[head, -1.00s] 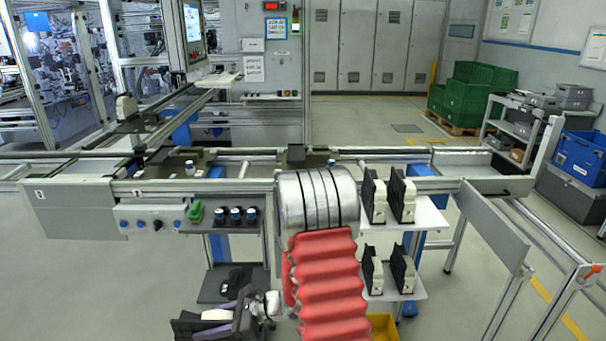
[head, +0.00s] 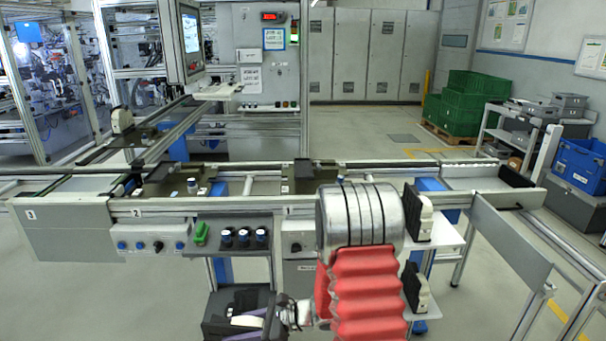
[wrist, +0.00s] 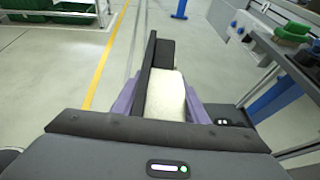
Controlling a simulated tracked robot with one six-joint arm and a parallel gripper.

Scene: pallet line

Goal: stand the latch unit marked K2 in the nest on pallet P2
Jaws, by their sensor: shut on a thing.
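My gripper (wrist: 160,105) is shut on a latch unit (wrist: 166,95), with a purple finger on each side. The unit has a tall black plate and a pale, rounded body; no K2 mark is readable. In the head view my gripper (head: 262,318) is low at the bottom, in front of the conveyor and well below its top. The held unit (head: 246,321) is only partly visible there. Dark pallets sit on the conveyor, one at the left (head: 172,182) and one near the middle (head: 312,177). Their marks and nests cannot be made out.
Another pale unit (head: 122,120) stands on the rear conveyor. Floor at the left front is clear.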

